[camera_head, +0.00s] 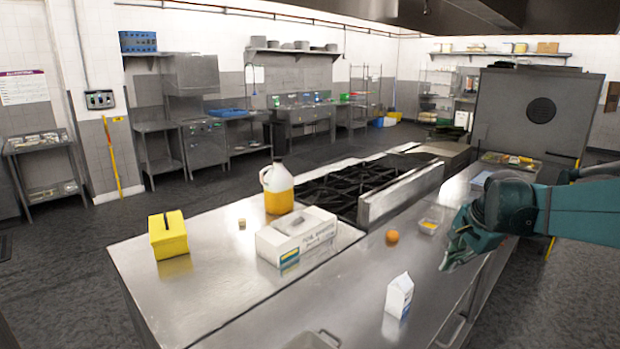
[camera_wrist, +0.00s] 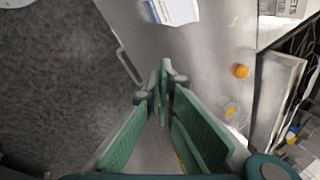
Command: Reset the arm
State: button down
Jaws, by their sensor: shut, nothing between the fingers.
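My gripper (camera_head: 456,252) hangs over the right part of the steel counter (camera_head: 345,290) in the head view, at the end of my teal arm. In the wrist view my gripper (camera_wrist: 164,68) shows its two green finger pads meeting at the tips, shut and empty. The tips are over the counter's edge, apart from any object. In the head view an orange (camera_head: 392,237) lies left of my gripper, and a white carton (camera_head: 398,296) stands in front and to the left of it.
A clear container (camera_head: 430,226) lies close to my gripper. A white box (camera_head: 296,236), a jug of yellow liquid (camera_head: 278,188) and a yellow object (camera_head: 168,235) stand further left. A black-grated stove (camera_head: 355,186) lies behind. The front middle of the counter is clear.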

jog(key=s+a+r+n+t, duration=0.1)
jog(key=s+a+r+n, duration=0.1)
jog(key=s+a+n, duration=0.85)
jog(key=s+a+f+n+t, duration=0.1)
jog(key=s+a, duration=0.3)
jog(key=s, duration=0.5)
jog(key=s+a+f+n, duration=0.3)
jog(key=s+a+f, duration=0.1)
jog(key=s, duration=0.6)
jog(key=shift+f+t+h, duration=0.25)
jog(key=shift+t+h, duration=0.15)
